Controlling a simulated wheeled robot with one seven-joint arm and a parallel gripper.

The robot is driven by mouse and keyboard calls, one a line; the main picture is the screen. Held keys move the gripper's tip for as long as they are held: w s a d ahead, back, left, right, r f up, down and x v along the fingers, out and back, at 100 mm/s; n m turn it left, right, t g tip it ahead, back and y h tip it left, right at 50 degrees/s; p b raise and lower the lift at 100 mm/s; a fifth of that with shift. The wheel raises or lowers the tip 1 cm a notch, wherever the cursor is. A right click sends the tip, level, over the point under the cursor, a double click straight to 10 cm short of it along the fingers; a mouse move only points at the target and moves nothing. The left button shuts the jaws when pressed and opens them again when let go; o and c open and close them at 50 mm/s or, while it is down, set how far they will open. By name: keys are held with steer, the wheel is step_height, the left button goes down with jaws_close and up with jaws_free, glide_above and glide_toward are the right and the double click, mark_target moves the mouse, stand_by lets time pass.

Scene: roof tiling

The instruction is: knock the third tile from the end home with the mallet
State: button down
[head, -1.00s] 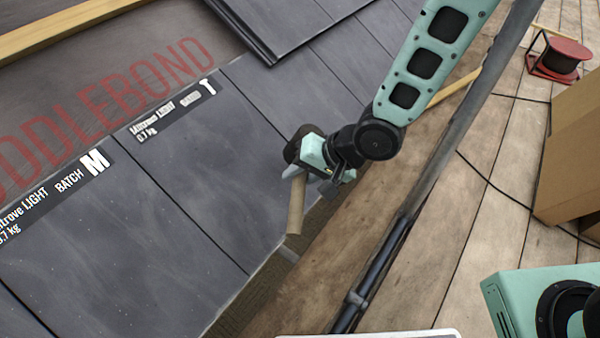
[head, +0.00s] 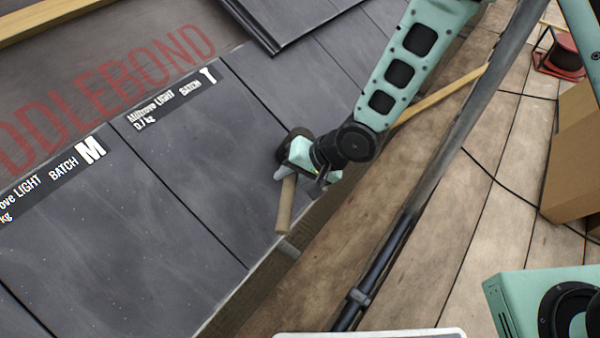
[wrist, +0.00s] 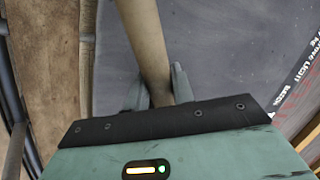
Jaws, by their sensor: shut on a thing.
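The mallet's tan handle (head: 285,205) juts from my gripper (head: 288,175) toward the lower edge of the tiles. My gripper is shut on it; the handle also shows between the fingers (wrist: 157,88) in the wrist view. A dark rounded shape by the gripper may be the mallet's head; it is mostly hidden. Dark grey tiles lie in a row: one labelled M (head: 75,225), one labelled T (head: 185,160), and plainer ones (head: 265,95) beyond. My gripper is over the lower edge of the row, right of the T tile. I cannot tell which tile is third from the end.
A dark tile with a raised edge (head: 290,15) overlaps the row at the top. A wooden batten (head: 45,18) lies top left. A dark pole (head: 400,225) crosses the plank deck (head: 440,235). A cardboard box (head: 575,165) and a red cable reel (head: 560,60) stand right.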

steer(key=shift+r, duration=0.45)
steer(key=shift+d+r, duration=0.1)
steer(key=s+d+r+p, duration=0.3)
steer(key=r+p, duration=0.4)
steer(key=shift+d+r, duration=0.25)
steer(key=shift+r, duration=0.05)
stand_by(0.4)
steer(key=w+d+m+t+h, duration=0.2)
steer(key=w+d+m, duration=0.3)
steer(key=d, duration=0.5)
steer(key=w+d+f+m+t+h, duration=0.1)
steer(key=w+d+m+t+h, duration=0.3)
steer(key=d, duration=0.7)
steer(key=w+d+m+h, duration=0.1)
steer(key=w+d+m, duration=0.5)
steer(key=d, duration=0.4)
steer(key=s+r+p, duration=0.2)
steer(key=r+p, duration=0.6)
steer(key=r, duration=0.1)
steer(key=s+r+p, duration=0.2)
steer(key=r+p, duration=0.7)
steer(key=shift+s+a, duration=0.2)
steer(key=shift+s, duration=0.05)
